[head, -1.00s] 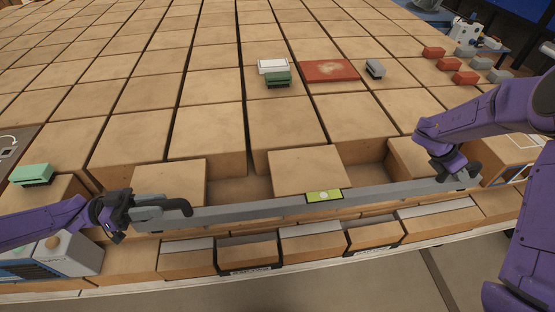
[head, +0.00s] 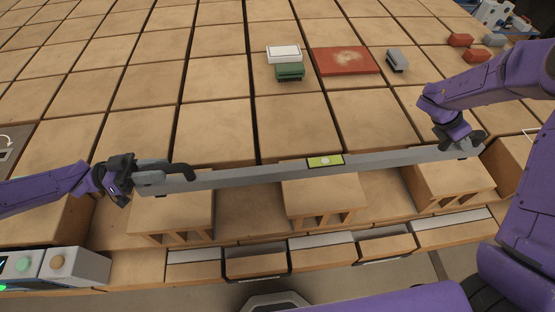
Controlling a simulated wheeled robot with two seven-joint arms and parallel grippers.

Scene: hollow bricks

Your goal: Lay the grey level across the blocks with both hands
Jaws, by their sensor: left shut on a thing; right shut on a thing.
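The grey level (head: 240,177), a long bar with a yellow-green vial window (head: 325,161) near its middle, spans left to right. My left gripper (head: 160,179) is shut on its left end. My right gripper (head: 460,142) is shut on its right end. Under or just in front of the bar stand three hollow blocks: a left block (head: 170,212), a middle block (head: 322,192) and a right block (head: 455,178). The bar passes over the rear part of their tops as seen from here. I cannot tell whether it touches them. The gripped ends are partly hidden.
Behind is a wide field of tan blocks, bearing a red plate (head: 346,60), a white box (head: 284,53), a green piece (head: 290,72) and a grey piece (head: 397,59). A box with buttons (head: 60,266) stands at the front left. Labelled bins (head: 256,264) line the front edge.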

